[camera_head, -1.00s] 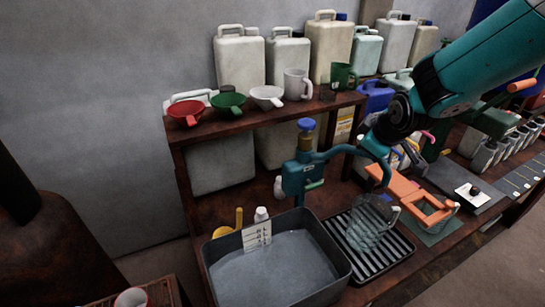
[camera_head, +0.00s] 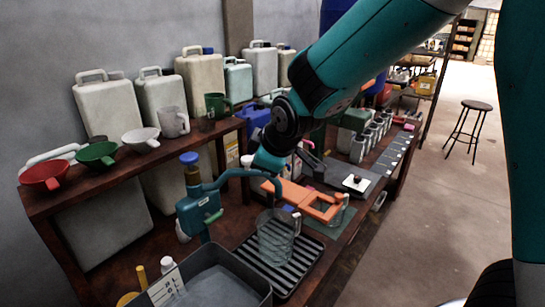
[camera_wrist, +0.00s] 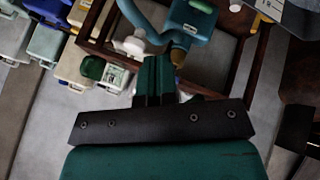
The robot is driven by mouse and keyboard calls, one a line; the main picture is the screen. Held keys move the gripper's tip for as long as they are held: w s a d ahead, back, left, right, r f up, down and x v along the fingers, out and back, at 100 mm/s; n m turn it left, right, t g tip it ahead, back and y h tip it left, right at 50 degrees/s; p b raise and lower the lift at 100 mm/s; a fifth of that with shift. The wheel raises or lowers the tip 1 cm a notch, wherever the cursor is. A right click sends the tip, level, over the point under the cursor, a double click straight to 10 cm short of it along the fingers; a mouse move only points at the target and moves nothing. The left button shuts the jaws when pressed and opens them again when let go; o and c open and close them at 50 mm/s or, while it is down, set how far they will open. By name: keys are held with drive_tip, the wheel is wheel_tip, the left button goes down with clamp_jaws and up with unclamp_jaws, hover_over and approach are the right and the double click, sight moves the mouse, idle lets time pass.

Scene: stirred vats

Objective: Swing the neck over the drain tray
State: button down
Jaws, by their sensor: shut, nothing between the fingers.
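The teal neck (camera_head: 236,174) curves rightward from the top of the teal pump (camera_head: 199,212), which has a blue cap. Its far end hangs down on the side of the black ribbed drain tray (camera_head: 300,270); I cannot tell exactly which spot lies below it. A clear jug (camera_head: 272,240) stands upright on the drain tray. My gripper (camera_head: 262,168) is close to the neck's outer part, partly hidden by my wrist; contact is unclear. In the wrist view my gripper (camera_wrist: 153,72) is shut and empty, with the neck (camera_wrist: 132,14) and pump (camera_wrist: 190,18) beyond it.
A grey basin (camera_head: 245,268) stands left of the drain tray. An orange holder (camera_head: 292,191) lies just behind the tray. Funnels, mugs and canisters crowd the shelf (camera_head: 110,172) at the left. Open floor and a stool (camera_head: 477,105) are at the right.

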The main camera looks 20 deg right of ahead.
drive_tip(key=shift+b+v, duration=0.3)
drive_tip(key=shift+v, duration=2.2)
drive_tip(key=shift+s, duration=0.1)
drive_tip(key=s+a+m+g+y, duration=0.1)
drive_tip(key=s+a+m+g, duration=0.1)
drive_tip(key=s, duration=0.9)
drive_tip(key=s+a+m+g+y, duration=0.1)
drive_tip(key=s+g, duration=0.4)
drive_tip(key=s, duration=0.7)
drive_tip(key=shift+s+a+m+y, duration=0.25)
drive_tip(key=shift+a+m+y, duration=0.2)
drive_tip(key=shift+a, duration=0.3)
drive_tip(key=shift+f, duration=0.1)
